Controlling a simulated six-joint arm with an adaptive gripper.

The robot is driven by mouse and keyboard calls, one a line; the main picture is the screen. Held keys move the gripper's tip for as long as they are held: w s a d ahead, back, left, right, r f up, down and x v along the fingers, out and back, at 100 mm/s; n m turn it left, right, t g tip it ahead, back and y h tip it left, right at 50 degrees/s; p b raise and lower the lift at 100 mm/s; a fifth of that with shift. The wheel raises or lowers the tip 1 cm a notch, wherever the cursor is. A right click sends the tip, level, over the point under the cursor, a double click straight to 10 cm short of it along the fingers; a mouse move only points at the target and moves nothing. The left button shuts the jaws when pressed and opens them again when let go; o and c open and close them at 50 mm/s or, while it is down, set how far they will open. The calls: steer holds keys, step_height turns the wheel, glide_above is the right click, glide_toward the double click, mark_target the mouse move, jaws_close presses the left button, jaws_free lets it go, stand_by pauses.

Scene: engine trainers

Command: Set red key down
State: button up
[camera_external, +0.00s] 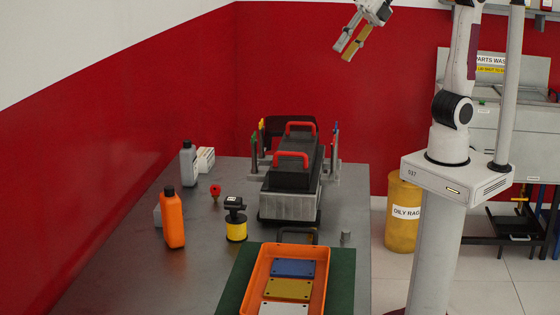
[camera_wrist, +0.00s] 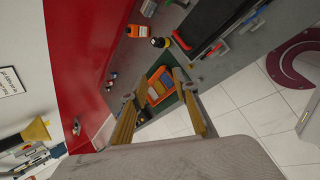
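A small red object with a rounded head, which looks like the red key (camera_external: 215,190), stands on the grey workbench (camera_external: 120,270) between the grey bottle and the black-and-yellow item. It is too small to make out in the wrist view. My gripper (camera_external: 343,53) is high above the bench, near the red back wall, far from the key. In the wrist view my gripper (camera_wrist: 159,92) has its two yellow-padded fingers spread apart, with nothing seen between them.
An orange bottle (camera_external: 173,220), grey bottle (camera_external: 188,163) and black-and-yellow item (camera_external: 236,225) stand on the bench. A grey engine block with red handles (camera_external: 291,160) is at the middle. An orange tray (camera_external: 262,270) of coloured plates lies on a green mat (camera_external: 341,280).

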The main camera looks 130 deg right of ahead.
steer(key=w+d+n, duration=0.4)
steer(key=w+d, duration=0.2)
steer(key=w, duration=0.6)
steer(key=n+g+h, duration=0.2)
steer(key=n+g, duration=0.1)
steer(key=g, duration=0.1)
glide_above(212, 186)
steer(key=s+a, duration=0.1)
step_height(212, 186, down, 32)
steer(key=shift+s+d+f, duration=0.15)
steer(key=shift+s+f, duration=0.15)
steer(key=shift+f, duration=0.1)
steer(key=shift+f, duration=0.1)
steer(key=f, duration=0.8)
steer(key=shift+w+d, duration=0.15)
steer(key=shift+w, duration=0.05)
steer(key=shift+x, duration=1.85)
